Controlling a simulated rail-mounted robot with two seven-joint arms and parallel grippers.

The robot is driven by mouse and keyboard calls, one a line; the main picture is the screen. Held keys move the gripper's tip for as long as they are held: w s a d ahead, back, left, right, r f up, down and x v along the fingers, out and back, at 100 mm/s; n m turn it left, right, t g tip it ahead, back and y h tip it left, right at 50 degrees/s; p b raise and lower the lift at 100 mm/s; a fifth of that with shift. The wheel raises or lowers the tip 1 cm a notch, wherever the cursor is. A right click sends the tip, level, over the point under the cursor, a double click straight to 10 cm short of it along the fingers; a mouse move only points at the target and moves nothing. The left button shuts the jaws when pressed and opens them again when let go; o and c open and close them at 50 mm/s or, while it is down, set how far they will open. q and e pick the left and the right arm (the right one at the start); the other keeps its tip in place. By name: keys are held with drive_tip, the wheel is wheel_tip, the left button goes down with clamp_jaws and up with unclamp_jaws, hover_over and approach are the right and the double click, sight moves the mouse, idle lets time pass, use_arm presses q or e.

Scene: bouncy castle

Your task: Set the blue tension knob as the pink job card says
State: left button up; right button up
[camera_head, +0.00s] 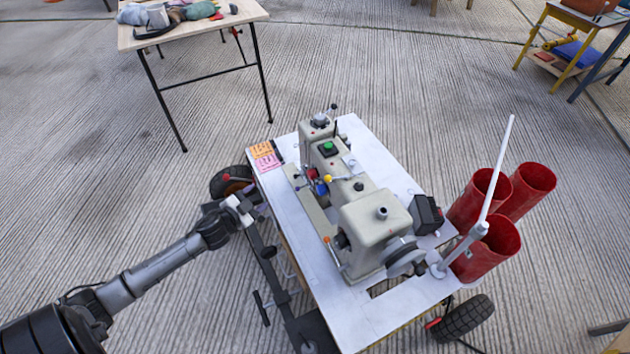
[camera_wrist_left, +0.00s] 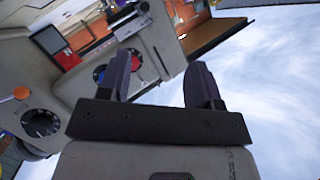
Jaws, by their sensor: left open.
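The sewing machine (camera_head: 345,190) stands on a white-topped wheeled cart. Its blue knob (camera_head: 321,188) sits low on the side facing my left arm, beside a red knob. In the left wrist view the blue knob (camera_wrist_left: 99,73) is partly covered by a finger, and the red knob (camera_wrist_left: 136,60) shows between the fingers. The blue knob's setting cannot be read. The pink job card (camera_head: 267,162) lies at the cart's far left corner, its writing too small to read. My left gripper (camera_wrist_left: 160,82) is open and empty, left of the machine in the head view (camera_head: 257,211).
An orange card (camera_head: 261,149) lies beside the pink one. A black dial (camera_wrist_left: 40,123) and an orange knob (camera_wrist_left: 21,93) are on the machine. Red tubes (camera_head: 487,247) and a white rod (camera_head: 497,180) stand at right. Bare cart top (camera_head: 345,315) lies in front.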

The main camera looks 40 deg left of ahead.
sight(318, 191)
use_arm(q)
drive_tip(key=d+r+m+t+h, duration=0.2)
drive_tip(key=d+r+h, duration=0.1)
drive_tip(key=d+h, duration=0.55)
drive_tip(key=b+x, duration=0.1)
drive_tip(key=x, duration=0.2)
drive_tip(key=b+x, duration=0.2)
drive_tip(key=x, duration=0.2)
drive_tip(key=b+x, duration=0.2)
drive_tip(key=x, duration=0.2)
drive_tip(key=shift+d+f, duration=0.15)
drive_tip(key=shift+f, duration=0.15)
drive_tip(key=shift+x, duration=0.9)
use_arm(e)
drive_tip(key=shift+s+d+f, duration=0.1)
drive_tip(key=shift+d+f, duration=0.15)
drive_tip(key=shift+f, duration=1.15)
drive_tip(key=shift+s+d+f, duration=0.1)
drive_tip(key=shift+d+f, duration=0.1)
drive_tip(key=shift+f, duration=1.2)
use_arm(q)
drive_tip(key=shift+c, duration=0.3)
use_arm(e)
drive_tip(key=shift+d, duration=0.1)
